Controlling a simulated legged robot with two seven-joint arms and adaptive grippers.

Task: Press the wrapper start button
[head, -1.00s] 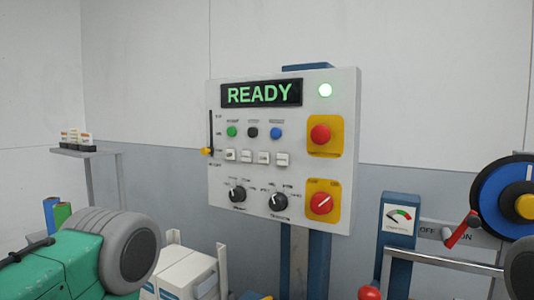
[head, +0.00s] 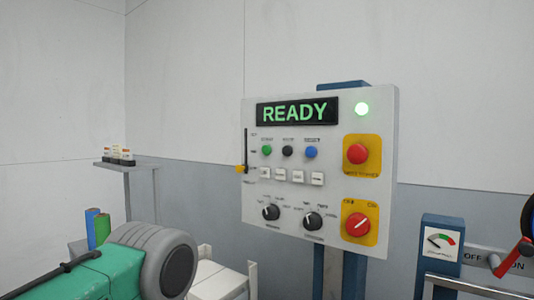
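The control panel (head: 320,172) stands upright on a blue post in the head view. Below the display is a row of small round buttons: green (head: 267,151), black (head: 287,152) and blue (head: 311,153). A red mushroom button (head: 357,154) on a yellow plate and a red rotary switch (head: 356,224) are at the panel's right. Neither gripper is in view.
A green machine with a grey wheel (head: 168,262) is at the lower left, near white boxes (head: 215,282). A small shelf (head: 127,164) stands at the back left. A gauge box (head: 441,242) and a red-handled lever (head: 512,258) are at the lower right. Nothing covers the panel front.

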